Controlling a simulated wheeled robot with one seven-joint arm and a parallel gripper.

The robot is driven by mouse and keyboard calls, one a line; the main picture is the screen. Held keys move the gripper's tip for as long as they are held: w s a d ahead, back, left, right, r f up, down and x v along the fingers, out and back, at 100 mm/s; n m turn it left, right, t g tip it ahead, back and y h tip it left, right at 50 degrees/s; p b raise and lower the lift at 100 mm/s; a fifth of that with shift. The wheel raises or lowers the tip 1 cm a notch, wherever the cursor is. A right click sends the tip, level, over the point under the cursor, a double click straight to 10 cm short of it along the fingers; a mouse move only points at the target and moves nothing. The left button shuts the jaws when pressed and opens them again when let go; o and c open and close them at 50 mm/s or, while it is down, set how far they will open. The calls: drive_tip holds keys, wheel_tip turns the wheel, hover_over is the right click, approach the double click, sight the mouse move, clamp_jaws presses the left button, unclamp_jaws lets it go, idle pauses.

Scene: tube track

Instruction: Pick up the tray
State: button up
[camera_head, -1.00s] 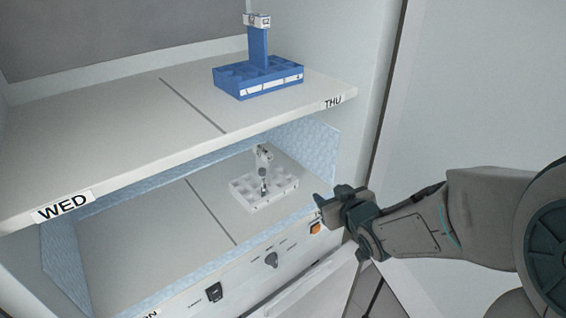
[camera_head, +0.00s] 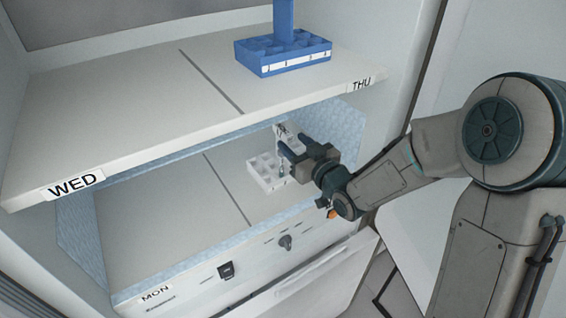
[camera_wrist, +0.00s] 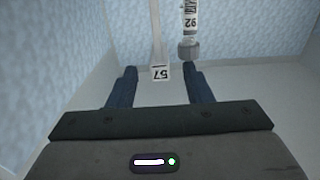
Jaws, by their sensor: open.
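A white tray (camera_head: 261,177) with square compartments and an upright handle stands on the lower level of the cabinet, at its right side. A blue tray (camera_head: 283,62) with a tall blue handle stands on the upper shelf, above and behind it. My gripper (camera_head: 285,152) is open at the white tray's handle and partly hides the tray. In the wrist view, the white handle with a "57" label (camera_wrist: 160,72) shows between the two dark fingers, apart from both.
The upper shelf (camera_head: 120,110) with its WED and THU labels juts out above the lower level. Light-blue walls (camera_head: 352,140) bound the lower space at the right and back. A panel with a knob (camera_head: 285,241) lies below. The lower level's left half (camera_head: 150,232) is clear.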

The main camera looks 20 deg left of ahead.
sight(283, 134)
drive_tip(key=shift+f+p+x, duration=0.2)
drive_tip(key=shift+p+x, duration=0.7)
drive_tip(key=shift+x, duration=2.05)
clamp_jaws()
